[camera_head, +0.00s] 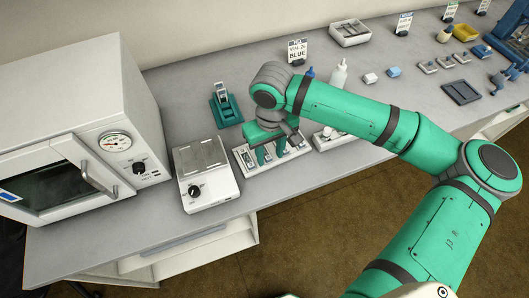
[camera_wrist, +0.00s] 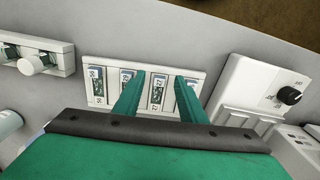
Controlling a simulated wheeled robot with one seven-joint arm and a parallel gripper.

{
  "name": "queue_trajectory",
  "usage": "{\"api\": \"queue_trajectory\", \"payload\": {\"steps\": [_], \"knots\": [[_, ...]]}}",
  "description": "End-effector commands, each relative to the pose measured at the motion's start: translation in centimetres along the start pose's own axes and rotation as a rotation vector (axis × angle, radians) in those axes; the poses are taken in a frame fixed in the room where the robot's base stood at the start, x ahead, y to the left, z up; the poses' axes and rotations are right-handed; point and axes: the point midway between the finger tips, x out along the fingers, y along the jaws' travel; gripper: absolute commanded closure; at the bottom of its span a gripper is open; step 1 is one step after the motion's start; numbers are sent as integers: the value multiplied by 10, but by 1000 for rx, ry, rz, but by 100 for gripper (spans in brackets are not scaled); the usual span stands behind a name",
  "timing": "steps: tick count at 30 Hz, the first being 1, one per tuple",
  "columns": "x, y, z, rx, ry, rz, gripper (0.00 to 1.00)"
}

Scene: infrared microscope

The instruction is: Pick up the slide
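In the wrist view one slide (camera_wrist: 157,93) with a pale label lies between my two fingers; another slide (camera_wrist: 98,82) is at the left end, and others are partly hidden by the fingers. My gripper (camera_head: 269,156), also in the wrist view (camera_wrist: 160,75), is open, with its green fingers pointing down over the rack. I cannot tell whether the fingertips touch the rack or the slide.
A white hot-plate-like device with a knob (camera_head: 206,174) stands just left of the rack. A white oven (camera_head: 75,120) is farther left. A green stand (camera_head: 225,107) is behind. Bottles (camera_head: 338,76) and a second white rack (camera_head: 328,138) are to the right.

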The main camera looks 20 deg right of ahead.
Motion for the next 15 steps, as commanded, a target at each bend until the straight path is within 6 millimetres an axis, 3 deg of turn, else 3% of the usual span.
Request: {"api": "queue_trajectory", "payload": {"steps": [4,12,15], "knots": [[14,0,0,2,0,-1,62],[16,0,0,2,1,-1,62],[16,0,0,2,1,-1,86]]}}
